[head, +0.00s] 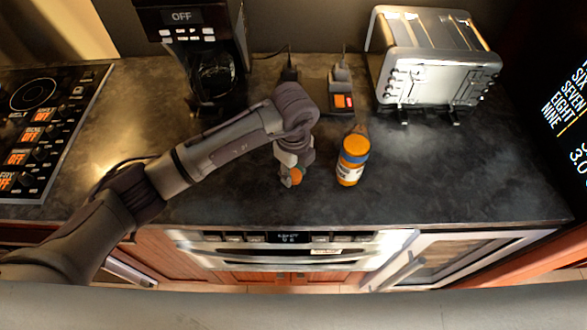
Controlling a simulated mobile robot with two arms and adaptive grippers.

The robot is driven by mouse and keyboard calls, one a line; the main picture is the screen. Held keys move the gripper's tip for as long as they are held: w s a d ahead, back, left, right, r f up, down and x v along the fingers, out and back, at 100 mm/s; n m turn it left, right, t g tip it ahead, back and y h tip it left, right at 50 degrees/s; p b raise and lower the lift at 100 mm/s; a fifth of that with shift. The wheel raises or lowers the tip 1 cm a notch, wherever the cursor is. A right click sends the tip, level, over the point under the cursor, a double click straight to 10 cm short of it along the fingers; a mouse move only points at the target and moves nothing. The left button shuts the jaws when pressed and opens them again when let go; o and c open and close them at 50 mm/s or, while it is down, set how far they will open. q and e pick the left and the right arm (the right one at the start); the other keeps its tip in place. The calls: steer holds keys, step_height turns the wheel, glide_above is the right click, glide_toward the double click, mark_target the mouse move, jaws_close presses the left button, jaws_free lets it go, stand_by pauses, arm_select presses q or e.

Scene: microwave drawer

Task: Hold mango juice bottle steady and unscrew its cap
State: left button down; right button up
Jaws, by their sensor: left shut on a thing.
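My left gripper (290,175) hangs over the counter, pointing down. It is shut on a small orange thing (297,175), mostly hidden by the fingers and wrist. I cannot tell whether this is the mango juice bottle or its cap. An orange-topped container (351,161) with a blue band and a pale label stands upright on the counter, to the right of the gripper and apart from it. Its label is too small to read. My right gripper is not in view.
A silver toaster (432,62) stands at the back right. A coffee maker (200,55) stands at the back left. A cooktop (45,125) lies at the far left. Power outlets with cords (340,100) are behind the container. The counter's right front is clear.

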mark_target(293, 174)
arm_select(q)
steer(key=shift+f, duration=0.1)
steer(key=c, duration=1.2)
jaws_free()
steer(key=shift+f, duration=0.1)
steer(key=o, duration=0.5)
steer(key=shift+c, duration=0.2)
steer(key=shift+r, duration=0.65)
step_height(293, 174, up, 11)
steer(key=b, duration=0.3)
